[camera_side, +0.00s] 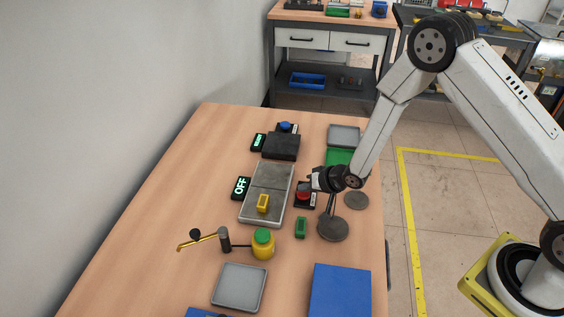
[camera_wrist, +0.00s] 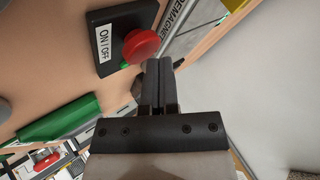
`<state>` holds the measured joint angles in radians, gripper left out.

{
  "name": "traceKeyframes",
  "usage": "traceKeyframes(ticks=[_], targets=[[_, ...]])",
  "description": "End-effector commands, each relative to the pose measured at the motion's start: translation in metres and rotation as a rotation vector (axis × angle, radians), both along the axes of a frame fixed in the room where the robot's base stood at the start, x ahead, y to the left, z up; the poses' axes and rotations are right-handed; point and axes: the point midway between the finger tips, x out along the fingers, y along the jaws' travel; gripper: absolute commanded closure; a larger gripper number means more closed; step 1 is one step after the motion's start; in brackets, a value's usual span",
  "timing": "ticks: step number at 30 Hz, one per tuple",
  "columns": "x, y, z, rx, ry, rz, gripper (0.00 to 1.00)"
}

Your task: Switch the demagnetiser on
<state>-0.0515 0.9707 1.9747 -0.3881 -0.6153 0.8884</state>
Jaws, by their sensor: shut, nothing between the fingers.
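The demagnetiser (camera_side: 277,178) is a grey flat plate on the wooden table, with a yellow block (camera_side: 263,203) lying on it. A display (camera_side: 241,187) at its left reads OFF in the side view. A red mushroom button (camera_side: 303,194) on a dark base stands at its right. In the wrist view the red button (camera_wrist: 141,45) sits beside an ON/OFF label (camera_wrist: 104,50). My gripper (camera_side: 312,182) is shut and empty, close to the button. In the wrist view its fingertips (camera_wrist: 159,64) are just beside the button; I cannot tell whether they touch it.
A dark block (camera_side: 281,147) with a blue button (camera_side: 286,127) stands behind.

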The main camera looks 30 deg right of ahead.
Motion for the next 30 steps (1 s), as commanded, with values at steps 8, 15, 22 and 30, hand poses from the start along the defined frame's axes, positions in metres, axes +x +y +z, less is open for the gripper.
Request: traceKeyframes(ticks=[8, 15, 22, 30], targets=[[0.0, 0.0, -0.0057, 0.0, 0.0, 0.0, 1.0], [0.0001, 0.0001, -0.0091, 0.0, 0.0, 0.0, 1.0], [0.0, 0.0001, -0.0092, 0.0, 0.0, 0.0, 1.0], [-0.0005, 0.0, -0.0043, 0.0, 0.001, 0.0, 1.0]])
